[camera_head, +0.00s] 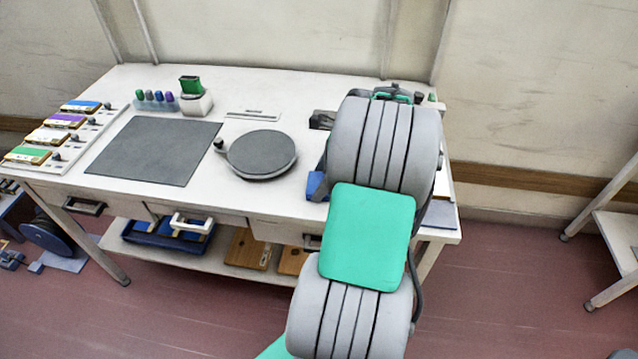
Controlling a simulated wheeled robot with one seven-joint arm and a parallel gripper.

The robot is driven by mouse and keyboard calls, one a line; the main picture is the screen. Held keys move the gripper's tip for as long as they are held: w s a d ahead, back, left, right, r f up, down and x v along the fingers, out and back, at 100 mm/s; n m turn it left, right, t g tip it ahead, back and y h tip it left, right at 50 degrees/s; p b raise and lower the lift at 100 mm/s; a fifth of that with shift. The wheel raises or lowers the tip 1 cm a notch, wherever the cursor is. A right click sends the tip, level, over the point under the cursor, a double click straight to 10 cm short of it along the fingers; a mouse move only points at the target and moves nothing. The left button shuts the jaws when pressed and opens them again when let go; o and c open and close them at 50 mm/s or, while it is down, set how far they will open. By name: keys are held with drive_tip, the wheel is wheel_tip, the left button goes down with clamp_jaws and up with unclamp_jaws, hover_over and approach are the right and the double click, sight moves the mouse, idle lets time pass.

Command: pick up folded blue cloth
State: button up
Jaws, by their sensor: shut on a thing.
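A small blue piece (316,186) shows at the left edge of my arm, near the front edge of the workbench. Most of it is hidden behind the arm, so I cannot tell whether it is the folded blue cloth. A flat grey-blue item (440,214) lies at the bench's front right corner, also partly covered by my arm. My grey and green arm reaches over the right part of the bench and hides my gripper. The gripper's fingers and anything between them cannot be seen.
On the white workbench (240,90) are a dark mat (155,150), a round grey turntable (262,154), a green-topped block (193,95) and several coloured bottles (154,98). A rack of coloured blocks (65,138) is at left. A lower shelf (222,258) holds a blue tool and wooden boards.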

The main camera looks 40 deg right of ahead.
sight(314, 182)
drive_tip(key=shift+r, duration=0.3)
wheel_tip(314, 182, up, 2)
drive_tip(key=shift+r+p, duration=0.25)
drive_tip(key=shift+p, duration=0.1)
drive_tip(key=s+a+r+p, duration=0.2)
drive_tip(key=s+r, duration=0.8)
drive_tip(key=s, duration=0.4)
